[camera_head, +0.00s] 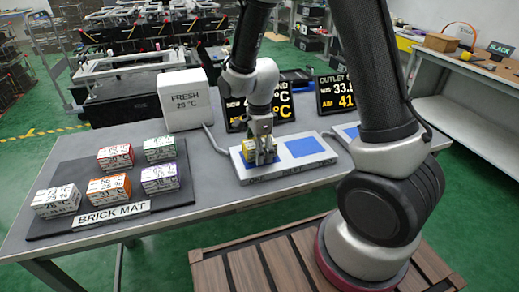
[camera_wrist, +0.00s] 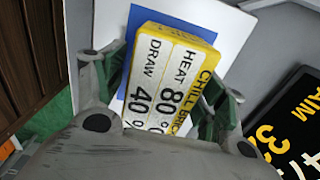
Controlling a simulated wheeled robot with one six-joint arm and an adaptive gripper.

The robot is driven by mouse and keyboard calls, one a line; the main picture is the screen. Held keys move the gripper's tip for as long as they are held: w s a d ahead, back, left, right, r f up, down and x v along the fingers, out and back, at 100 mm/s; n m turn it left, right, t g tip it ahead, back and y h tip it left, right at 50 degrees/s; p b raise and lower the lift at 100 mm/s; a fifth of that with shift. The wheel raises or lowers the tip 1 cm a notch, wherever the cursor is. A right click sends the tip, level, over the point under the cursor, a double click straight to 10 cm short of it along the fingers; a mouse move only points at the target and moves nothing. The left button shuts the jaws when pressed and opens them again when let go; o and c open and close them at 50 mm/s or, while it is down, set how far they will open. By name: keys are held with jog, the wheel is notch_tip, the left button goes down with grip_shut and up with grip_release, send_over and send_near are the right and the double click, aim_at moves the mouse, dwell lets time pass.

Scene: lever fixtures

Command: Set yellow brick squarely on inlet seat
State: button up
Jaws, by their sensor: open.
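The yellow brick (camera_head: 250,150), labelled CHILL BRICK in the wrist view (camera_wrist: 168,82), is at the left blue patch of a white plate (camera_head: 284,167). The plate's small front labels are too blurred to tell which patch is the inlet seat. A strip of blue patch (camera_wrist: 135,30) shows along the brick's left and upper edges in the wrist view, roughly parallel to them. My gripper (camera_head: 264,150) is open and low over the brick, with a finger on either side of it (camera_wrist: 165,90). The brick's underside is hidden, so full contact cannot be told.
A second blue patch (camera_head: 304,147) on the plate is bare. The black brick mat (camera_head: 60,185) at left holds several coloured bricks. A white FRESH block (camera_head: 186,98) and black display panels (camera_head: 338,92) stand behind. Another blue-patched plate (camera_head: 346,130) is partly hidden by my arm.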

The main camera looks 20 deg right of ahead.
notch_tip(320, 180, up, 12)
jog(key=shift+r, duration=0.2)
jog(key=s+d+r+n+t, duration=0.2)
jog(key=s+d+r+n, duration=0.4)
jog(key=s+n, duration=0.3)
jog(key=s+d+r+n+t, duration=0.2)
jog(key=s+d+r+n, duration=0.5)
jog(key=s+d+n, duration=0.2)
jog(key=shift+s+r, duration=0.3)
jog(key=shift+s, duration=0.25)
